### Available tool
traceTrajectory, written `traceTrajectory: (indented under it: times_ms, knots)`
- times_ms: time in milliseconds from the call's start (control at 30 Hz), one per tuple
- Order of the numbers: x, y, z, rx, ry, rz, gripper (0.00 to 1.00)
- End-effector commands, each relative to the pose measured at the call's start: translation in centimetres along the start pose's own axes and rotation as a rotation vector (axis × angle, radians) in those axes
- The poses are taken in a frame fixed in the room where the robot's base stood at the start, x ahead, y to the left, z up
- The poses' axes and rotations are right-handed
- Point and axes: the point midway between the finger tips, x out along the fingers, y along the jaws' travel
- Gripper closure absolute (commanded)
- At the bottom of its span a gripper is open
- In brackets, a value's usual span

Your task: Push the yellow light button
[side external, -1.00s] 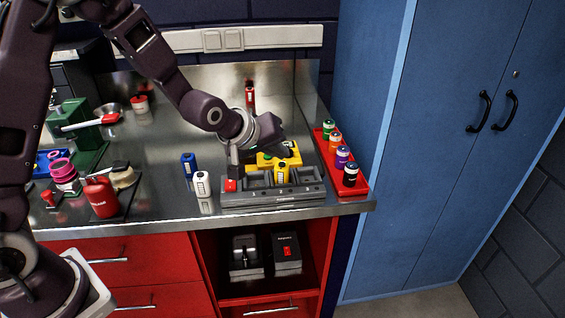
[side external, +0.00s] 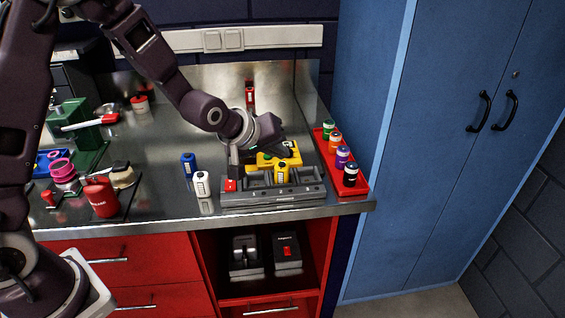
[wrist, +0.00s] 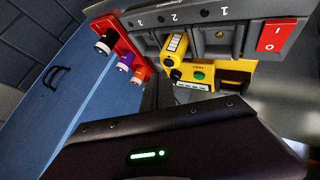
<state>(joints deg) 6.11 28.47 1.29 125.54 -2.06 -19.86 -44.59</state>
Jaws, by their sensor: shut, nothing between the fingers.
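A small yellow light (side external: 282,174) stands upright in the grey dock (side external: 300,199) on the bench. It also shows in the wrist view (wrist: 174,52), with a pale striped patch on its side. Behind it is a yellow box (side external: 292,157) with a green button (wrist: 199,76) and a label, clearer in the wrist view. The dock has a red rocker switch (side external: 230,185) at its left end. My gripper (side external: 282,146) is shut and empty, low over the yellow box. Its dark body (wrist: 165,145) fills the bottom of the wrist view. Its fingertips are hard to make out.
A red tray (side external: 358,188) with several coloured bottles stands right of the dock. A white light (side external: 203,194) and a blue light (side external: 188,165) stand to its left, and a red one (side external: 249,92) behind. A red can (side external: 100,197) is further left.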

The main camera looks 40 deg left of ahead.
Motion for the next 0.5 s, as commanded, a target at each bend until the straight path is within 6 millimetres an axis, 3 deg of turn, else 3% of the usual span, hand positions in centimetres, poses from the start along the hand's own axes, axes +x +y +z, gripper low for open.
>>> traceTrajectory:
  times_ms: [500]
  knots:
    - [0.61, -0.45, 0.46, 0.0, 0.0, 0.0, 1.0]
